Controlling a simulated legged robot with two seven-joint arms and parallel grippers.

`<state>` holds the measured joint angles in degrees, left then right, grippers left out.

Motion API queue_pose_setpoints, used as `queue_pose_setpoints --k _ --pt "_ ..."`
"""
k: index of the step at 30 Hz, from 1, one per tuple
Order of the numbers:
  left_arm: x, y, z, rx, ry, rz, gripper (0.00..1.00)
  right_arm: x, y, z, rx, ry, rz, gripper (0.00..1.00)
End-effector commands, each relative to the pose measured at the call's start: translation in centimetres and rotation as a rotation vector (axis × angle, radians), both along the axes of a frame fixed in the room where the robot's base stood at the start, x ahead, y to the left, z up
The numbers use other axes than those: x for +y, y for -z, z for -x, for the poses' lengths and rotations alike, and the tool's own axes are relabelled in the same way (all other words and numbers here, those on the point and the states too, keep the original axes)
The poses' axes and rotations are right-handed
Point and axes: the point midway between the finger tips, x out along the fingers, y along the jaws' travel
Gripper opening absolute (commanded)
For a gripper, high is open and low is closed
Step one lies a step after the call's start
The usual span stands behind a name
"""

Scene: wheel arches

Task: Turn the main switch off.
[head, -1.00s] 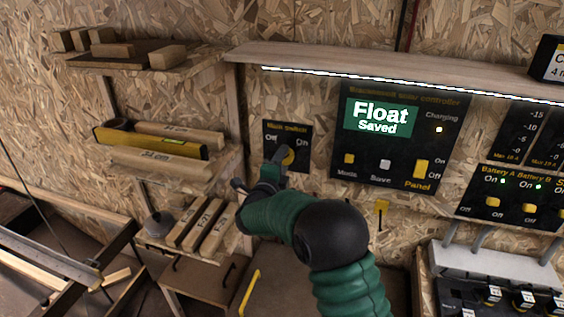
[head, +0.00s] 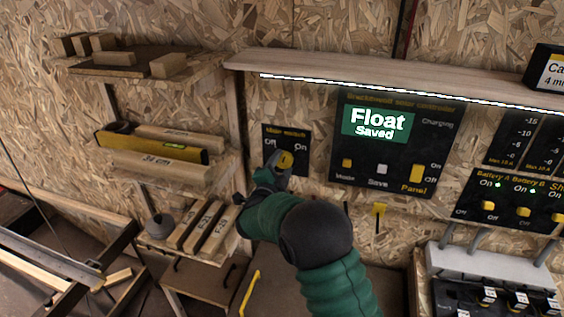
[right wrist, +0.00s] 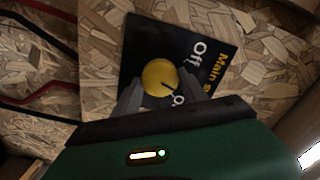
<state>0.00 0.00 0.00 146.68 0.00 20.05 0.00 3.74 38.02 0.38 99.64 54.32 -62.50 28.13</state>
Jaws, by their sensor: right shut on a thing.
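The main switch is a black plate (head: 297,137) on the board wall, marked Off on the left and On on the right, with a round yellow knob (head: 285,160). My right gripper (head: 278,163) is at the knob, partly covering it and the plate's lower left. In the right wrist view the grey fingers stand either side of the yellow knob (right wrist: 158,74), shut on it. The knob's dark mark there points toward the On label, which is partly hidden. My left gripper is not in view.
Right of the switch is the solar controller panel (head: 394,150), its screen reading Float, Saved. A wooden shelf (head: 400,80) with a light strip runs above. Shelves with wood pieces and a yellow level (head: 150,146) are at left.

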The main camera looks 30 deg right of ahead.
Motion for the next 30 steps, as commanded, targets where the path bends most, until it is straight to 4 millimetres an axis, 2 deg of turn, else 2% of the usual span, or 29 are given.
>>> queue_pose_setpoints --k 1,30 --pt "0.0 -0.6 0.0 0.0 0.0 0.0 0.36 0.4 0.5 0.0 0.048 -0.007 0.019 0.09" --pt "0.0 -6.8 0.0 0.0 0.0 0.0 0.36 0.3 0.8 0.1 0.713 -0.01 0.586 0.09"
